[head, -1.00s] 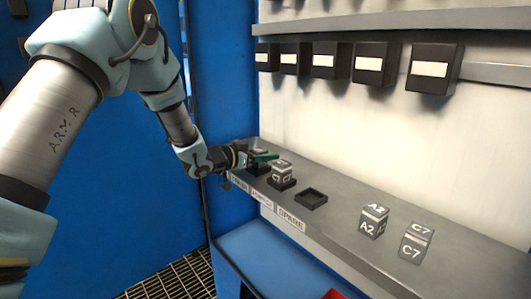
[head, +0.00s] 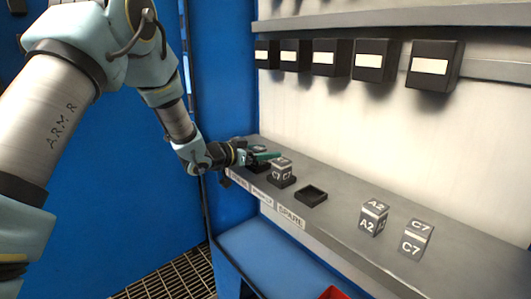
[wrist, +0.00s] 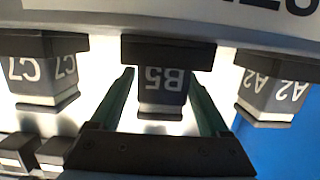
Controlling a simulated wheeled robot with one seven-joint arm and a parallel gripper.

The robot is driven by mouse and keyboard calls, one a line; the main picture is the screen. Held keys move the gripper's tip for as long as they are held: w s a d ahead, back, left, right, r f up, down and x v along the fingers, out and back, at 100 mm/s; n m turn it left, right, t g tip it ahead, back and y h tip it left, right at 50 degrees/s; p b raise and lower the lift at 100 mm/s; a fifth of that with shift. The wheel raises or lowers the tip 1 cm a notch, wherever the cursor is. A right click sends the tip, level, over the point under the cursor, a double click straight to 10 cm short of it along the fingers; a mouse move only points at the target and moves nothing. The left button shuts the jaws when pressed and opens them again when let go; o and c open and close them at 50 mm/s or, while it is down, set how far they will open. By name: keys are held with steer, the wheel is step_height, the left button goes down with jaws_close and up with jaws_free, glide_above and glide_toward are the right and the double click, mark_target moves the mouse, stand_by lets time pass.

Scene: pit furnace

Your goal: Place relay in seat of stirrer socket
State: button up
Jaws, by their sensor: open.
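In the wrist view, which is upside down, the B5 relay (wrist: 163,88) stands with its base at a black socket (wrist: 167,52). My gripper (wrist: 160,76) is open, with one green finger on each side of the B5 relay. Whether the fingers touch it I cannot tell. In the head view my gripper (head: 264,156) is at the far left end of the shelf, and the B5 relay is not discernible there. A C7 relay (head: 282,169) sits in the socket beside it. An empty square socket (head: 311,195) lies above the SPARE label (head: 291,216).
A loose A2 block (head: 374,217) and a loose C7 block (head: 415,240) stand on the shelf (head: 460,262) to the right. In the wrist view an A2 relay (wrist: 270,90) and a C7 relay (wrist: 45,75) flank my fingers closely. Black boxes (head: 435,66) hang on the wall above.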

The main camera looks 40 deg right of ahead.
steer(key=a+r+b, duration=0.2)
steer(key=a+b, duration=0.1)
steer(key=a, duration=0.9)
steer(key=w+a+f+n+t+y, duration=0.2)
steer(key=w+a+n+t+y, duration=0.55)
steer(key=w+a, duration=0.85)
steer(key=s+a+f+n+y, duration=0.2)
steer(key=a+y, duration=0.1)
steer(key=a, duration=0.6)
steer(key=s+a+f+n+y, duration=0.1)
steer(key=a+n+y, duration=0.15)
steer(key=a, duration=0.65)
steer(key=s+a+f+n+g+y, duration=0.2)
steer(key=s+a+n+g, duration=0.3)
steer(key=s+a, duration=0.8)
steer(key=shift+s+f+y, duration=0.25)
steer(key=shift+s+y, duration=0.05)
steer(key=shift+s, duration=0.95)
